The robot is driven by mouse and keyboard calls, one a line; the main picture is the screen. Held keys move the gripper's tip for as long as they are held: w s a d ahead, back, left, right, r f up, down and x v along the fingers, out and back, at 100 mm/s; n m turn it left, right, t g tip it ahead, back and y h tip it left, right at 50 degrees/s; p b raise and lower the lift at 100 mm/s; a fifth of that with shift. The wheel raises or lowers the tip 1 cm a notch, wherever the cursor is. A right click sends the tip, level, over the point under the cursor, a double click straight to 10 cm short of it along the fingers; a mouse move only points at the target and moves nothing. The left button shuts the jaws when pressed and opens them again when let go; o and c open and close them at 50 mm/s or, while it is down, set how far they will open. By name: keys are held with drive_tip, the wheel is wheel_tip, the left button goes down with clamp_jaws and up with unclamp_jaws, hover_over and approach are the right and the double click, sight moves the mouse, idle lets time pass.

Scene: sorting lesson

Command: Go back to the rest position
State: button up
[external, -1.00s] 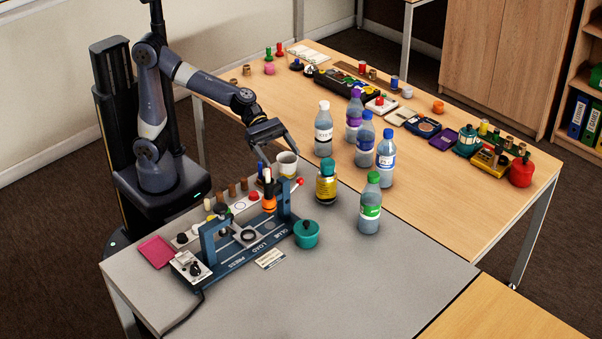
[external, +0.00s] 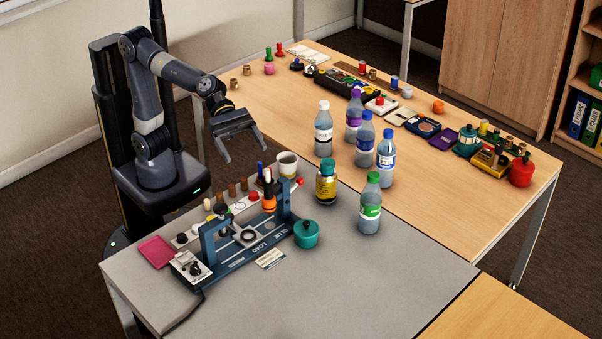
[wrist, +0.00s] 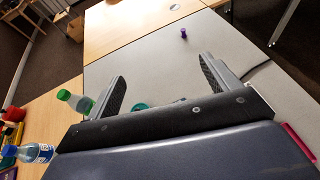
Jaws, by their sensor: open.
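My gripper (external: 246,156) is open and empty, raised in the air beside the tables, behind the blue press stand (external: 240,259). In the wrist view my gripper (wrist: 163,85) shows its two fingers wide apart with nothing between them but the grey table top further off.
Several bottles, one green-capped (external: 370,205), stand to the right. A teal pot (external: 306,234) sits by the press. The air around my gripper is clear.

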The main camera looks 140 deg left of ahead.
drive_tip(key=s+d+m+h+p, duration=0.1)
drive_tip(key=s+d, duration=0.1)
drive_tip(key=d, duration=0.8)
drive_tip(key=s+d+f+m+g+h+p, duration=0.1)
drive_tip(key=s+d+m+h, duration=0.1)
drive_tip(key=d, duration=0.8)
drive_tip(key=shift+s+d, duration=0.25)
drive_tip(key=shift+s, duration=0.2)
